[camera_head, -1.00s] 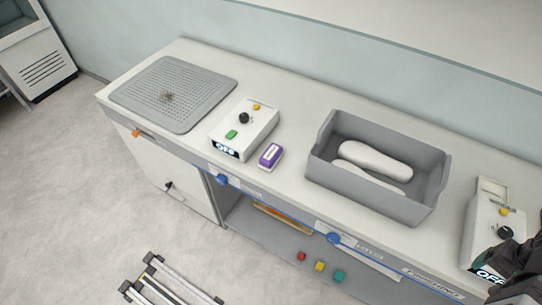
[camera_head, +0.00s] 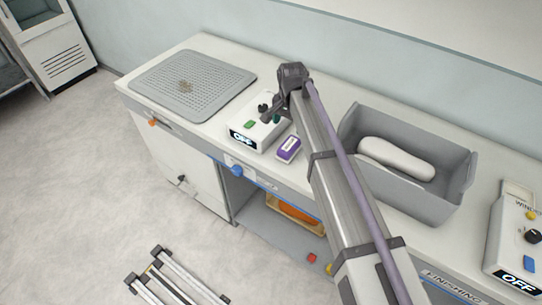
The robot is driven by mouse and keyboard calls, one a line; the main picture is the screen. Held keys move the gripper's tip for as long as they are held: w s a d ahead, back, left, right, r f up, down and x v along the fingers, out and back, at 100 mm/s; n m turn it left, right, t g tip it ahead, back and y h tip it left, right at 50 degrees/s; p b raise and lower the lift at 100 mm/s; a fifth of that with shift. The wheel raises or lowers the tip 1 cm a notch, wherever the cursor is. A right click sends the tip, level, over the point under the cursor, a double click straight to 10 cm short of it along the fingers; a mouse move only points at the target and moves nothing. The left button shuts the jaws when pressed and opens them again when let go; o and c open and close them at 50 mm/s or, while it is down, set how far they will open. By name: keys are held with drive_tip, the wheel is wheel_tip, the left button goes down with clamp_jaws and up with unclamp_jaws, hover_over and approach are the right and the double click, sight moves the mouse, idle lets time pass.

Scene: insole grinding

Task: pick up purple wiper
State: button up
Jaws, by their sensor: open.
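The purple wiper (camera_head: 288,149) is a small purple block with a white label on top. It lies on the workbench (camera_head: 218,141), just right of the white control box (camera_head: 250,136). My arm reaches in from the lower right, and its dark end stands above the back of this box. My gripper (camera_head: 271,111) is small and dark there, open and partly hidden by the arm. It is apart from the wiper, up and slightly left of it in the picture. The wiper is in full view, close to the left side of my arm.
A grey perforated mat (camera_head: 160,99) lies at the left with a small brown item on it. A grey bin (camera_head: 447,205) with a white insole (camera_head: 396,158) stands right of my arm. Another control box (camera_head: 518,240) reads OFF at far right. A shelf below holds an orange item (camera_head: 298,213).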

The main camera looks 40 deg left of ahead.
sight(290, 144)
drive_tip(key=shift+d, duration=0.1)
drive_tip(key=f+b, duration=1.1)
drive_tip(key=shift+w+d, duration=0.15)
drive_tip(key=shift+w, duration=0.05)
drive_tip(key=shift+r, duration=0.25)
drive_tip(key=shift+c, duration=0.2)
drive_tip(key=c, duration=1)
